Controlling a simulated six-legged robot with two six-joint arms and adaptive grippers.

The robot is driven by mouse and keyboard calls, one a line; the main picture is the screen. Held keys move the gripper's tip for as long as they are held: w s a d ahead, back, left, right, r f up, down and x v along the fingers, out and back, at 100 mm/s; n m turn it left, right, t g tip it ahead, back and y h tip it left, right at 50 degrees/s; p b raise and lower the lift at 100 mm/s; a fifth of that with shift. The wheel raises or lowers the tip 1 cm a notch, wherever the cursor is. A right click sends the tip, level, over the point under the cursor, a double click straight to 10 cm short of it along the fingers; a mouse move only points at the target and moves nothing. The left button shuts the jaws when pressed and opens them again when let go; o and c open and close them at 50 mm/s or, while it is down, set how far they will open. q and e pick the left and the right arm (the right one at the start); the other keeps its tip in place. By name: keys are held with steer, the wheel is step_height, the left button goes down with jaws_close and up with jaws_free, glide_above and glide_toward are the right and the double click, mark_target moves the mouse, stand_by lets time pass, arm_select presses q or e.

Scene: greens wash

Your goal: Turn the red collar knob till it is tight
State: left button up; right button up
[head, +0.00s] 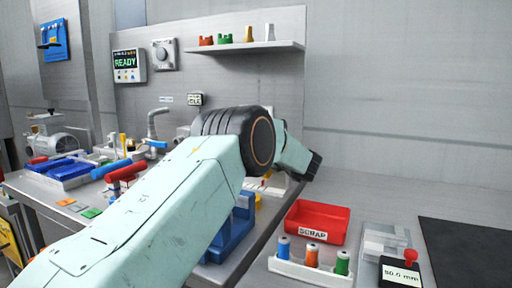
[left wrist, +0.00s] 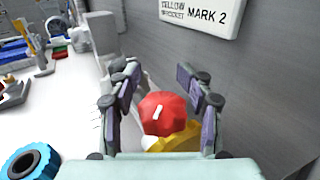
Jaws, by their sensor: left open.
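The red collar knob (left wrist: 165,110) shows in the left wrist view, round and ribbed with a white mark on its face. A yellow part (left wrist: 181,139) sits just beside and below it. My left gripper (left wrist: 158,78) is open, with one finger on each side of the knob in the picture; I cannot tell whether either touches it. A sign reading MARK 2 (left wrist: 200,15) is on the wall above. In the head view my left arm crosses the middle and hides the knob and the gripper's fingers. My right gripper is in neither view.
In the head view a red SCRAP tray (head: 300,232), a white rack (head: 305,272) of coloured spools and a dark mat (head: 470,250) lie on the right. Blue trays (head: 62,184) stand at left. A blue ring (left wrist: 40,155) is low left in the wrist view.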

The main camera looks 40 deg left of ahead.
arm_select(q)
steer(key=v, duration=0.7)
steer(key=shift+d, duration=0.25)
